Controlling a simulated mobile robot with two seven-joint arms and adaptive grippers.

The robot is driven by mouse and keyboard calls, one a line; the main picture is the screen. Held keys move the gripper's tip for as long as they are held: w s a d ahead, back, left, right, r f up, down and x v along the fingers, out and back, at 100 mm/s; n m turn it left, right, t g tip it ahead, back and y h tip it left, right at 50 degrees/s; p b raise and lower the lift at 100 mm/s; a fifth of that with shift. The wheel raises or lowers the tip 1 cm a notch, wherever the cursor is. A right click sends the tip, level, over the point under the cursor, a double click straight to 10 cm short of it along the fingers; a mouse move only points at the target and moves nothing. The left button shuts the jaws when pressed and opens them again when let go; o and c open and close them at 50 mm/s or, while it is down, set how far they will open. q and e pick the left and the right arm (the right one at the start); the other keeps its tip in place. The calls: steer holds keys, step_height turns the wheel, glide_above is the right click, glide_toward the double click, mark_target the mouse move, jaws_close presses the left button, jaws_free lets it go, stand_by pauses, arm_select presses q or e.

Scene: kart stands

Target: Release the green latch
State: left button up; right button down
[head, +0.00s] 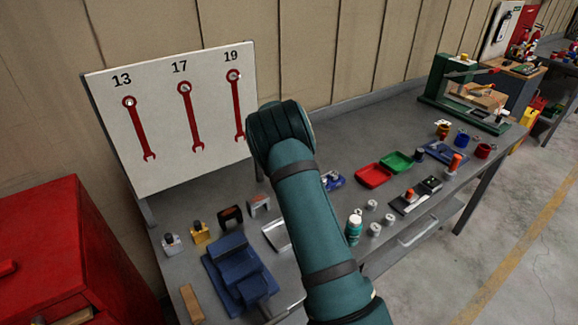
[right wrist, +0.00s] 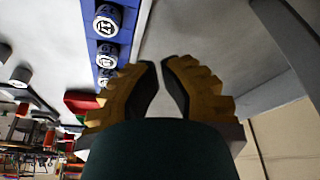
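I cannot make out a green latch for certain in either view. A green frame (head: 439,78) with a red-handled part stands at the far right end of the bench. My right arm crosses the middle of the head view, and its gripper is hidden there. In the right wrist view my right gripper (right wrist: 161,75) shows two ridged brown fingers with dark tips, a narrow gap between them and nothing held. A blue rack (right wrist: 92,48) with numbered round sockets is beside the fingers. My left gripper is not in view.
The grey bench (head: 352,130) holds a red tray (head: 373,175), a green tray (head: 397,162), a blue vise-like block (head: 235,268) and a green-and-white bottle (head: 354,228). A wrench board (head: 165,150) stands at the back left. A red cabinet (head: 70,235) is at left.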

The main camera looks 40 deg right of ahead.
steer(key=x, duration=0.3)
steer(key=shift+d+f, duration=0.1)
steer(key=shift+f, duration=0.55)
steer(key=shift+s+a+r, duration=0.1)
steer(key=shift+s+a, duration=0.2)
steer(key=shift+a, duration=0.6)
steer(key=shift+s+a, duration=0.3)
steer(key=shift+a, duration=0.6)
steer(key=a, duration=0.3)
steer(key=shift+w+a+p, duration=0.15)
steer(key=shift+p, duration=0.15)
